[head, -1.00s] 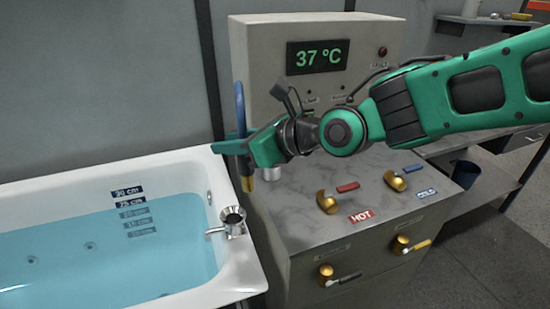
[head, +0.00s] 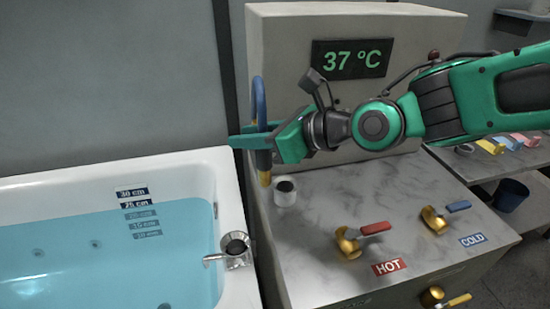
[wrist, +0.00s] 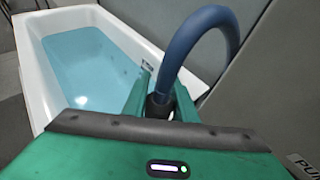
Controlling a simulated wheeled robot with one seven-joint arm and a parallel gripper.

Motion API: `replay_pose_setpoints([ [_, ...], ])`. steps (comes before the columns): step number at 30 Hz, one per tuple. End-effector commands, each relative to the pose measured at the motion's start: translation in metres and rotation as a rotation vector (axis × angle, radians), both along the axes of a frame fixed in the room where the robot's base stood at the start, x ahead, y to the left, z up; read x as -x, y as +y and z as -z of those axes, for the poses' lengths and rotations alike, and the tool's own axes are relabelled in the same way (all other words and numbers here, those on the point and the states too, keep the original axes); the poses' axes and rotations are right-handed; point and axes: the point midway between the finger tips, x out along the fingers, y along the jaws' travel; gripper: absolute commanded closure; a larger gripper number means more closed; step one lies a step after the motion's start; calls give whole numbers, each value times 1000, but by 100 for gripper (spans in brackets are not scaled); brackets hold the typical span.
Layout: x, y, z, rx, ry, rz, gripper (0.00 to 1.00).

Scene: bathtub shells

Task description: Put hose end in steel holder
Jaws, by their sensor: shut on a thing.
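My green gripper (head: 258,142) is shut on the blue hose (head: 259,100) near its dark grip. The hose end (head: 265,178) has a brass tip that hangs straight down below the fingers. The hose loops up above the gripper. In the wrist view the blue hose (wrist: 190,45) arches over the fingers (wrist: 158,100), and its brass tip is hidden. The steel holder (head: 236,247) is a shiny ring-shaped cup with a dark opening on the tub's right rim. It is empty, below and left of the hose end, apart from it.
The white bathtub (head: 225,180) holds blue water at left. A small white cylinder with a dark top (head: 285,192) stands on the marble counter, close to the hose tip in the picture. Brass valves with red (head: 375,228) and blue (head: 457,206) handles are on the counter.

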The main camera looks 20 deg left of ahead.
Motion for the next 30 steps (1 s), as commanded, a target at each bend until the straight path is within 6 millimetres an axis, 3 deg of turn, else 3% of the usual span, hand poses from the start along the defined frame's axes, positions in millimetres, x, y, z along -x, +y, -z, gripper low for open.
replay_pose_setpoints([
  [3, -22, -16, 16, 1, 5, 8, 100],
  [9, -43, -31, 30, 0, 2, 6, 100],
  [15, -47, -35, 38, 0, 1, 5, 100],
  [24, -47, -35, 73, -1, 2, 5, 100],
  [30, -47, -35, 73, -1, 0, 5, 100],
])
